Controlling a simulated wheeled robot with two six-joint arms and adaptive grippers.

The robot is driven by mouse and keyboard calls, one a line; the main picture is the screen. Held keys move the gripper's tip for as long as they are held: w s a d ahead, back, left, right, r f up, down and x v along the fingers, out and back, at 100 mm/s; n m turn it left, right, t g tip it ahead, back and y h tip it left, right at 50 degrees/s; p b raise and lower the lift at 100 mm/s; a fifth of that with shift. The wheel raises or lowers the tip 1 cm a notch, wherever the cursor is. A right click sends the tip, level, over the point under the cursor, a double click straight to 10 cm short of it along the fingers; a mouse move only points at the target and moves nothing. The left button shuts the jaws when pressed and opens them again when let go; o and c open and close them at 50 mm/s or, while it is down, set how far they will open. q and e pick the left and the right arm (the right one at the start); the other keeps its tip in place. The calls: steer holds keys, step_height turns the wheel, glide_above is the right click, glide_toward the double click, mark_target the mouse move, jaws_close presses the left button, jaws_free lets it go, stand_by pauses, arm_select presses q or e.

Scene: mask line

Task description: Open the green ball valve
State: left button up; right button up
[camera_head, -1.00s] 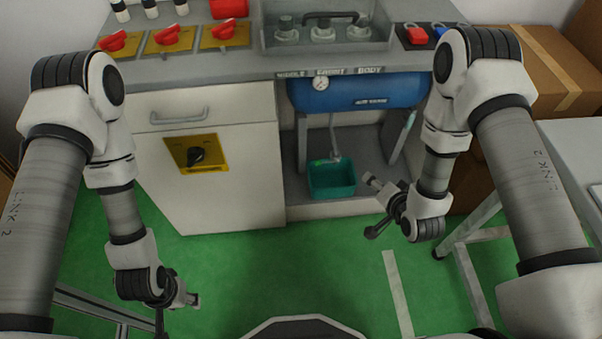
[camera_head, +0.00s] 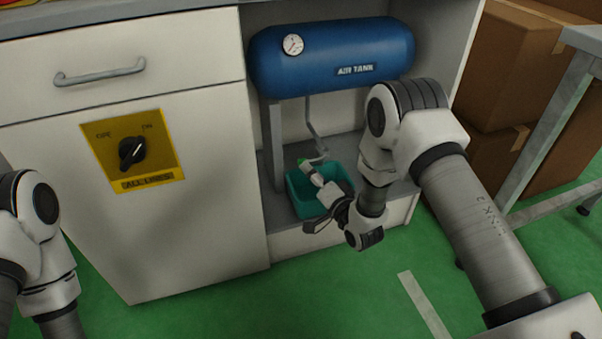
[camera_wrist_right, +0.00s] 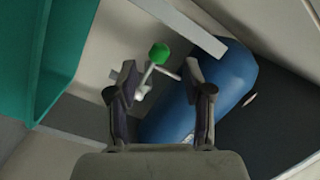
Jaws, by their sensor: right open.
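In the right wrist view the green knob (camera_wrist_right: 158,53) sits on a thin light stem, beyond and between the two fingertips. My right gripper (camera_head: 325,207) is open and empty, in front of the bin and a little below the valve. Its two dark fingers (camera_wrist_right: 160,75) are spread apart in the wrist view and seem not to touch the knob. My left gripper is out of view.
The teal bin (camera_head: 309,205) stands on the cabinet's bottom shelf. The grey tank leg (camera_head: 276,146) and the white cabinet front (camera_head: 215,215) with a black rotary switch (camera_head: 132,151) are to the left. Brown boxes (camera_head: 515,60) and a grey table frame (camera_head: 550,130) are at right.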

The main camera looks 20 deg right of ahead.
mark_target(310, 160)
steer(key=b+x, duration=0.1)
steer(key=x, duration=0.1)
steer(key=b+x, duration=0.1)
steer(key=x, duration=0.1)
steer(key=shift+w+a+f, duration=0.15)
steer(key=shift+w+f, duration=0.05)
steer(key=shift+w, duration=0.2)
steer(key=shift+w+r, duration=0.15)
steer(key=shift+w, duration=0.2)
jaws_close()
steer(key=shift+r, duration=0.1)
